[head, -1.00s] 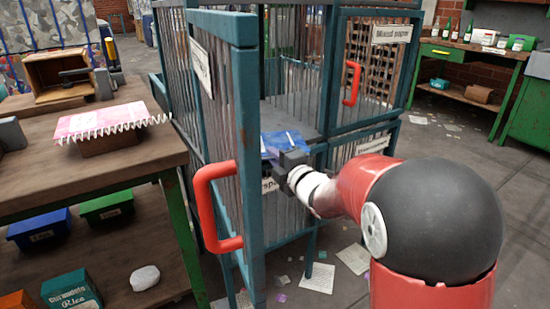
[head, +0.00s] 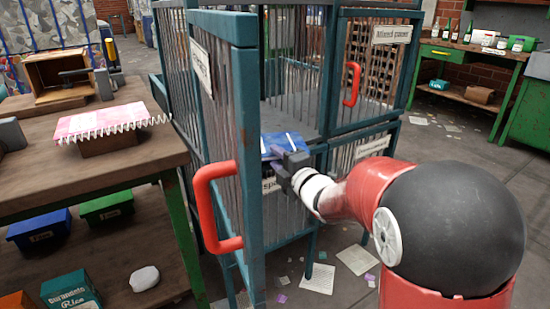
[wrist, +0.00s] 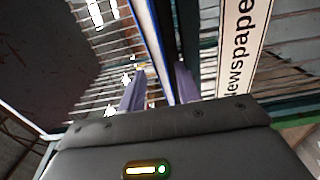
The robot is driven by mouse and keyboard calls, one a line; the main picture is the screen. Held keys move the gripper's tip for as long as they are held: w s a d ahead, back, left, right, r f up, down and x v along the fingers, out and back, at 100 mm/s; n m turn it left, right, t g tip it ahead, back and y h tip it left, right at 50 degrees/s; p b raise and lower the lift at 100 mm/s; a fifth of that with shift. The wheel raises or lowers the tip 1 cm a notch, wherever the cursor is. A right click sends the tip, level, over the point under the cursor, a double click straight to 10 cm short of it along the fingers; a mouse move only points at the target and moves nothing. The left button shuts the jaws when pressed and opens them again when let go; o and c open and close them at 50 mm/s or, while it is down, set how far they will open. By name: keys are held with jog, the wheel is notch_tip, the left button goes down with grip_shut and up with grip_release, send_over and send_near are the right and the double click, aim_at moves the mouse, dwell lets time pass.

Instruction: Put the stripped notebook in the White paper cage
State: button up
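A blue notebook (head: 283,143) with white marks is at the front opening of the upper left cage compartment (head: 290,115), above the Newspaper label. My gripper (head: 273,159) reaches it from the front right. In the wrist view the notebook (wrist: 152,38) stands edge-on between my two purple fingers. A gap shows on the left finger's side, so my gripper (wrist: 160,90) looks open around it. The far end of the notebook is hidden. The compartment's barred door (head: 228,130) stands open toward me; its label (head: 200,69) is too oblique to read surely.
A pink notebook (head: 95,122) with a white spiral edge lies on a block on the wooden workbench (head: 50,178) at left. The door's red handle (head: 207,210) sticks out left of my arm. The Mixed paper compartment (head: 370,75) is at right. Paper scraps litter the floor.

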jog(key=b+v, duration=0.1)
jog(key=v, duration=0.9)
jog(key=shift+s+d, duration=0.25)
jog(key=shift+d, duration=0.05)
